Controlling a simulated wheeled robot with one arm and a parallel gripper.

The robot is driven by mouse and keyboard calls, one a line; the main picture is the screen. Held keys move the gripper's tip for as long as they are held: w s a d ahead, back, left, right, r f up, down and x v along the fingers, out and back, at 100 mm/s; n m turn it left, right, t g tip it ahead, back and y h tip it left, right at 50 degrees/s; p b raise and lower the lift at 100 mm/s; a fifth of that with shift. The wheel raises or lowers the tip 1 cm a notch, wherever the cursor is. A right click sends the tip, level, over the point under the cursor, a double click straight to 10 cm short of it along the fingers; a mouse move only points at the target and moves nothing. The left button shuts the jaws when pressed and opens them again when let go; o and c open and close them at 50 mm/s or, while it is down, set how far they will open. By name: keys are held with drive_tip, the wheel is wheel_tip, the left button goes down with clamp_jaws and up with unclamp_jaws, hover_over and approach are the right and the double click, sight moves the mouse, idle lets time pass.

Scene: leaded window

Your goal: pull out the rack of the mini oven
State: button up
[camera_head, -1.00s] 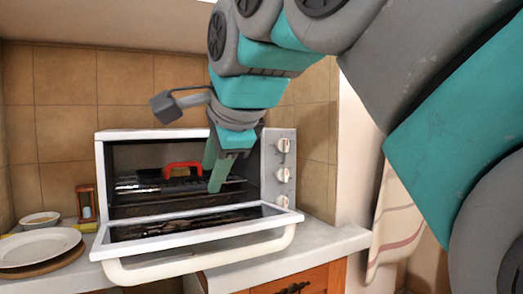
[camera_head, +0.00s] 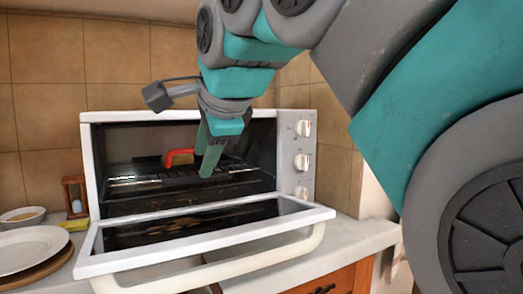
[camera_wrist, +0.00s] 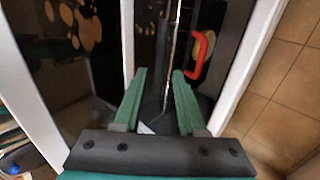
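The white mini oven (camera_head: 298,128) stands on the counter with its glass door (camera_head: 205,256) folded down open. Its wire rack (camera_head: 137,181) spans the dark inside, its front bar showing as a bright edge. In the wrist view the rack's bar (camera_wrist: 172,42) runs up and down just beyond the fingertips. A dark item with a red handle (camera_head: 181,155) is on the rack; the handle also shows in the wrist view (camera_wrist: 200,55). My gripper (camera_head: 207,166) is at the oven mouth, pointing down and in. In the wrist view my gripper (camera_wrist: 157,72) is open, with nothing between its fingers.
A plate on a wooden board (camera_head: 30,252), a bowl (camera_head: 22,216) and a small wood-framed timer (camera_head: 76,196) are left of the oven. Control knobs (camera_head: 302,161) line its right side. The lowered door juts out below my gripper. A tiled wall (camera_head: 45,65) is behind.

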sight(198, 180)
drive_tip(key=shift+b+x, duration=1)
drive_tip(key=shift+x, duration=3.3)
drive_tip(key=shift+f, duration=0.3)
clamp_jaws()
drive_tip(key=shift+s+r, duration=0.1)
drive_tip(key=shift+s, duration=0.05)
drive_tip(key=shift+s+d+r+b, duration=0.1)
drive_tip(key=shift+s+d+b, duration=0.15)
drive_tip(key=shift+s+d, duration=0.4)
drive_tip(key=shift+s+d+r+b, duration=0.1)
drive_tip(key=shift+s+d+b, duration=0.2)
drive_tip(key=shift+s, duration=0.65)
drive_tip(key=shift+s+d+b, duration=0.15)
drive_tip(key=shift+s+d, duration=0.4)
drive_tip(key=shift+s, duration=0.3)
drive_tip(key=shift+s+d, duration=0.25)
drive_tip(key=shift+s, duration=0.15)
drive_tip(key=shift+s+d+b, duration=0.2)
drive_tip(key=shift+s+d, duration=0.35)
drive_tip(key=shift+s, duration=0.3)
drive_tip(key=shift+s+d+b, duration=0.15)
drive_tip(key=shift+s+d, duration=0.35)
drive_tip(key=shift+s, duration=0.35)
